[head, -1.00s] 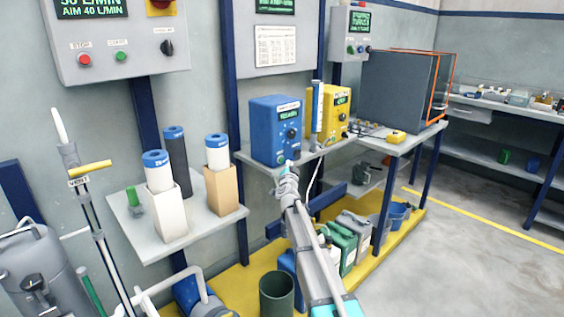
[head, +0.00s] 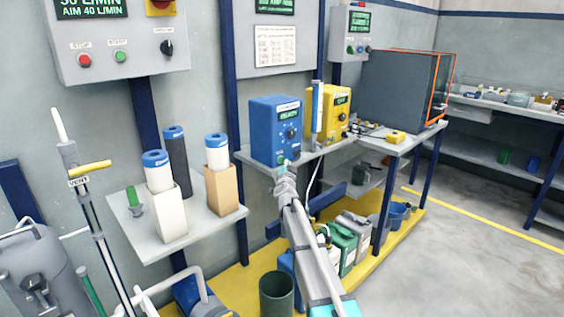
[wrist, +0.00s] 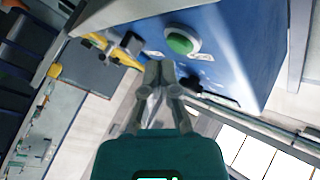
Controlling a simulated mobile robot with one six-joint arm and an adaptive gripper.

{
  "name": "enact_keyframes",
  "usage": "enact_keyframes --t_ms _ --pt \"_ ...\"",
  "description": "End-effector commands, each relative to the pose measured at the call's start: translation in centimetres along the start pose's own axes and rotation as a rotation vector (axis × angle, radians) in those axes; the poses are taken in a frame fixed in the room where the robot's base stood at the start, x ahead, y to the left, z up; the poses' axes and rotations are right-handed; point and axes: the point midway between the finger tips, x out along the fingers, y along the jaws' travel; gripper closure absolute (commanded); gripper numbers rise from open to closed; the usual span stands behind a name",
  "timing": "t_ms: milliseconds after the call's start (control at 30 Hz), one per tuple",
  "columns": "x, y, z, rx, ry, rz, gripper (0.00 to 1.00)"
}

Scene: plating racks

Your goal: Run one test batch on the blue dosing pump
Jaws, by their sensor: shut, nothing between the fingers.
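The blue dosing pump (head: 266,128) stands upright on the wall shelf, with a small lit display and a dark knob on its front. In the wrist view its blue face (wrist: 225,45) fills the upper middle, with a round green button (wrist: 181,41) in a pale ring. My gripper (head: 284,164) is at the lower front of the pump. In the wrist view my gripper (wrist: 160,68) is shut and empty, its tips just beside the green button. I cannot tell whether they touch the pump. The display text is too small to read surely.
A yellow pump (head: 335,112) stands right of the blue one, with a blue-capped tube between them. A grey shelf (head: 255,158) carries both. Canisters (head: 342,243) and a dark green bin (head: 277,292) stand below. Filter cartridges stand on the left shelf (head: 195,238). The right floor is clear.

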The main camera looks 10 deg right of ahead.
Motion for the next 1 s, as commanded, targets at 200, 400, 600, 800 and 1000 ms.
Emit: enact_keyframes --t_ms 200,400,600,800,1000 --pt "0.00 0.00 0.00 0.000 0.000 0.000 1.00" --pt "0.00 0.00 0.00 0.000 0.000 0.000 1.00" --pt "0.00 0.00 0.00 0.000 0.000 0.000 1.00" --pt "0.29 -0.17 0.16 0.000 0.000 0.000 1.00" --pt "0.63 -0.42 0.39 0.000 0.000 0.000 1.00"
